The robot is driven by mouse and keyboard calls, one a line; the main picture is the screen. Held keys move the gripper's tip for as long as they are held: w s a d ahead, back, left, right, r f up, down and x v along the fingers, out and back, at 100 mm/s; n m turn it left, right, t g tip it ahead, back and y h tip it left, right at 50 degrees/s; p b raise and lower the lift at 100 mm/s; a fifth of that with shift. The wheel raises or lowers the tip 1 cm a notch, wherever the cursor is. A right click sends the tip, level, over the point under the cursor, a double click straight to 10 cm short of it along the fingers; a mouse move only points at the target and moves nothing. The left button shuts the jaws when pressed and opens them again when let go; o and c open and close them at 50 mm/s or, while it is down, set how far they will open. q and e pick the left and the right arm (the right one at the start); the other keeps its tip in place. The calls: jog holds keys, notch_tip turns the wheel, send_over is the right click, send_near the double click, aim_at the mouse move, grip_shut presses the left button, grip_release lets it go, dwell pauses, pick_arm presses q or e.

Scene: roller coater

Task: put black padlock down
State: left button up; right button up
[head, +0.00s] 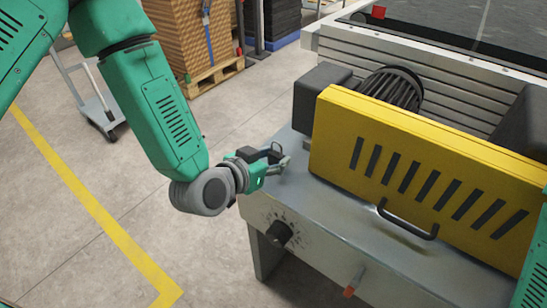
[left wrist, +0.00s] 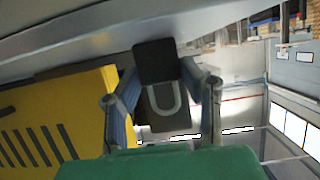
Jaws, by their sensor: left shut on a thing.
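My left gripper (head: 278,161) is over the left end of the grey machine top (head: 294,190), just left of the yellow cover (head: 375,150). In the left wrist view, the black padlock (left wrist: 155,62) with its grey U-shaped shackle (left wrist: 177,113) is between the two fingers of the left gripper (left wrist: 163,95). The gripper is shut on it. In the head view the padlock is small and hard to tell from the fingers. I cannot tell whether it touches the machine top. My right gripper is not in view.
The yellow cover has a black handle (head: 408,222) and slots. Dark motor parts (head: 395,88) stand behind the cover. Open floor (head: 180,240) with a yellow line lies left.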

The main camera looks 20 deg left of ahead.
pick_arm(q)
jog(key=shift+a+f, duration=0.1)
jog(key=shift+a, duration=0.15)
jog(key=o, duration=1.2)
jog(key=shift+a, duration=0.15)
jog(key=shift+o, duration=0.2)
jog(key=shift+a, duration=0.15)
jog(key=shift+d, duration=0.2)
jog(key=shift+s+r, duration=0.2)
jog(key=p+v, duration=0.7)
jog(key=v, duration=0.4)
jog(key=shift+s, duration=0.25)
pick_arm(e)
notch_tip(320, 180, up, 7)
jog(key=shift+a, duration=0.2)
